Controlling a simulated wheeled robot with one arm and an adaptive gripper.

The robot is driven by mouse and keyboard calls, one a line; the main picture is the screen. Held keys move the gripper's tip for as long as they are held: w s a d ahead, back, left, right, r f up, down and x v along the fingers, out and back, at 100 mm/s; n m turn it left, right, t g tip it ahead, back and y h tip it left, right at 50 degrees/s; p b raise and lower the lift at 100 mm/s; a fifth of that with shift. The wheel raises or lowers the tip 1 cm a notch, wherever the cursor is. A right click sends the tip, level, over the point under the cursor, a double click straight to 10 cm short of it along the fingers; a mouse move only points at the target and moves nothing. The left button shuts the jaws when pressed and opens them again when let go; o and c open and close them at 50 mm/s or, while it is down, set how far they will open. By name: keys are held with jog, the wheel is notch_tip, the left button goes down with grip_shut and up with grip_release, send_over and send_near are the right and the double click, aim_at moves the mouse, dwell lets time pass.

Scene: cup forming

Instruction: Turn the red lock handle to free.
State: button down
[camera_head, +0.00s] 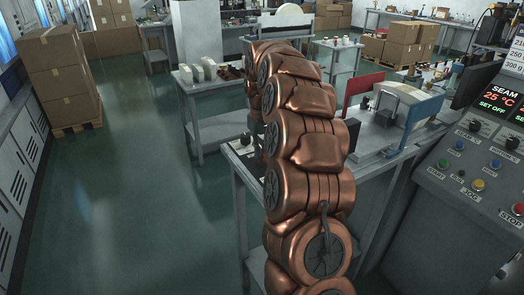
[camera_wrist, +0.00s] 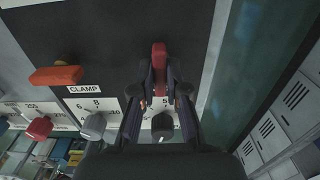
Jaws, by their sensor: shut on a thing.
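In the wrist view a red handle (camera_wrist: 159,50) stands upright on a dark panel (camera_wrist: 110,35). My gripper (camera_wrist: 160,74) has its two dark fingers closed on the handle's sides. The handle's upper end shows above the fingertips, and its lower part is hidden between them. Any label for it is hidden. An orange-red handle (camera_wrist: 57,76) lies nearly level to the left, above a CLAMP label (camera_wrist: 84,89). In the head view my copper-coloured arm hides my gripper and the handle.
Below the handles are a grey knob (camera_wrist: 94,126), a dark knob (camera_wrist: 162,124) and a red knob (camera_wrist: 39,127). A control console (camera_head: 470,170) stands at the right of the head view. A blue plate (camera_head: 418,122) stands on the bench. The green floor (camera_head: 150,200) at left is clear.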

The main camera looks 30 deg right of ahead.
dwell(0.4)
jog(key=c, duration=1.2)
grip_release()
jog(key=shift+r, duration=0.1)
notch_tip(320, 180, up, 7)
jog(key=shift+f, duration=0.2)
jog(key=shift+r, duration=0.35)
